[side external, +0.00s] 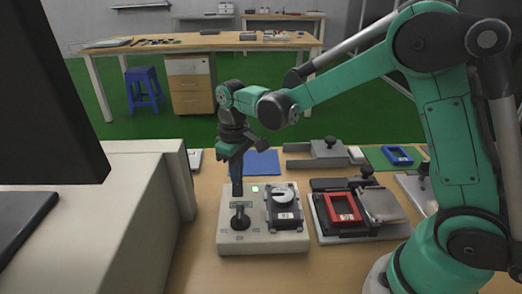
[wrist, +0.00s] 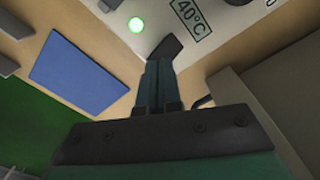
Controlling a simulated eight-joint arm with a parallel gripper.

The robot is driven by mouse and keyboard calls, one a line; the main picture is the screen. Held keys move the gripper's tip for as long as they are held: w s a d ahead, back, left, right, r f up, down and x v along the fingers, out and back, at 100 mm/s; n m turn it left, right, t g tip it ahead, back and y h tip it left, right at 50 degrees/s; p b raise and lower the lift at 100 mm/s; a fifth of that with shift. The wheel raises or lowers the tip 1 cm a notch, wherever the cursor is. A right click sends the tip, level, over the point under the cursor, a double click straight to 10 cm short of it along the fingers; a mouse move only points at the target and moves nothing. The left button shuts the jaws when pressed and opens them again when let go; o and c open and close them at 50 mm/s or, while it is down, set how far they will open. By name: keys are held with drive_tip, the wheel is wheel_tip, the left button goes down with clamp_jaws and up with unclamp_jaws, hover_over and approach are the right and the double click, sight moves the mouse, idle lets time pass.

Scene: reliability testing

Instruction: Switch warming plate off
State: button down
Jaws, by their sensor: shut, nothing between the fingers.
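The warming plate unit is a pale box (side external: 262,244) on the wooden table in the side external view. A small light on it glows green (side external: 255,189); the light also shows in the wrist view (wrist: 136,25), near a "40°C" label (wrist: 190,14). A black lever on a round base (side external: 240,219) stands at the box's left front. A dark block with a pale round dial (side external: 284,197) sits on its right. My gripper (side external: 237,191) points down, shut and empty, over the box's back left, behind the lever. I cannot tell whether the fingertips touch anything.
A blue mat (side external: 262,162) lies behind the box. A dark fixture with a red frame (side external: 342,208) stands close on the right, and a metal fixture (side external: 318,153) behind. A pale cabinet wall (side external: 168,185) rises at the left.

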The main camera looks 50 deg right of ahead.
drive_tip(key=shift+f, duration=0.35)
drive_tip(key=shift+r, duration=3.55)
drive_tip(key=s+d+r+m+t, duration=0.1)
drive_tip(key=s+m+t, duration=0.2)
drive_tip(key=s+t, duration=0.4)
drive_tip(key=shift+s+d, duration=0.4)
drive_tip(key=shift+s, duration=1.45)
